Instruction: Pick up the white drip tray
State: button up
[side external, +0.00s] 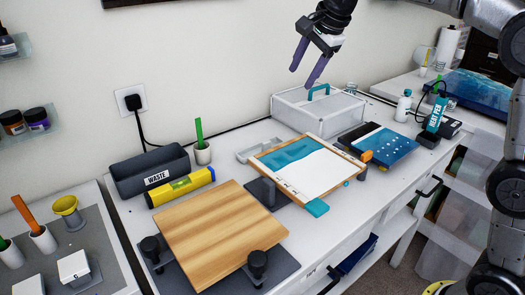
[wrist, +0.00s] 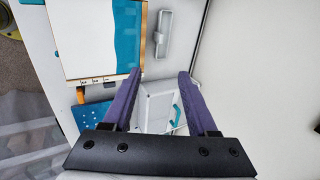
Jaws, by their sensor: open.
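The white drip tray appears to be the small, pale, shallow tray (side external: 256,149) on the white table, behind the framed teal-and-white panel, partly hidden by that panel. It also shows in the wrist view as a narrow grey-white tray (wrist: 163,36), above and beyond my fingertips. My gripper (side external: 301,78) is open and empty, high above the table near the wall, with its purple fingers pointing down. In the wrist view my fingertips (wrist: 160,73) are apart, with no object held between them.
The framed panel (side external: 328,166) stands right beside the tray. A white case (side external: 325,112) with a teal handle lies to the tray's right. A waste bin (side external: 150,172), yellow level (side external: 180,187) and wooden board (side external: 222,232) are to the left. A green-handled tool stands in a cup (side external: 203,155).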

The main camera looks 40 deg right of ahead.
jog(key=w+f+g, duration=0.1)
jog(key=w+f, duration=0.7)
jog(key=g, duration=0.1)
send_over(268, 143)
jog(key=s, duration=0.2)
notch_tip(268, 143, down, 13)
jog(key=shift+m, duration=0.3)
jog(key=shift+x, duration=3.15)
grip_shut()
